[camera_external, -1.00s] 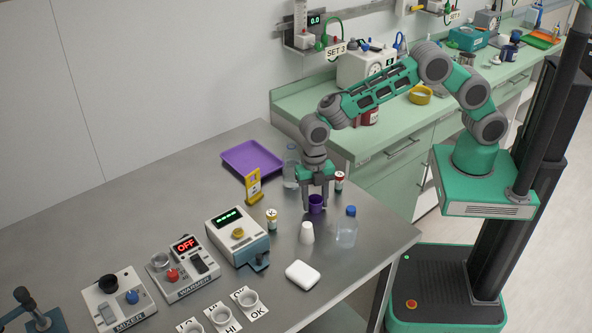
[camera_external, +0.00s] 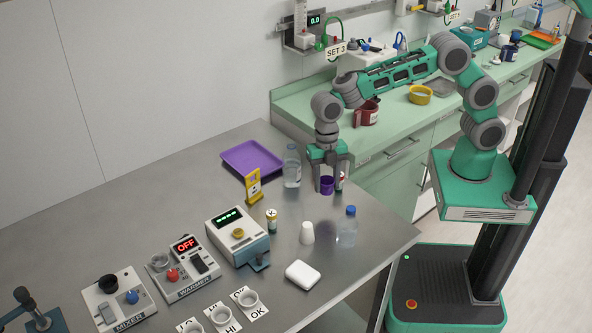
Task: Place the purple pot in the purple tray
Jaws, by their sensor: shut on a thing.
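The small purple pot (camera_external: 327,186) is between the fingers of my gripper (camera_external: 330,186), which is shut on it. It appears to be held above the metal table, with a faint dark shadow or reflection below it. The flat purple tray (camera_external: 252,158) lies at the back of the table, to the left of my gripper and apart from it. The bare inside of the tray shows and looks empty.
A clear bottle (camera_external: 292,167) stands between tray and gripper. A yellow stand (camera_external: 253,187) is at the tray's front edge. A small vial (camera_external: 340,181) is just behind the gripper's right finger. A white cup (camera_external: 307,232) and blue-capped bottle (camera_external: 348,226) stand in front.

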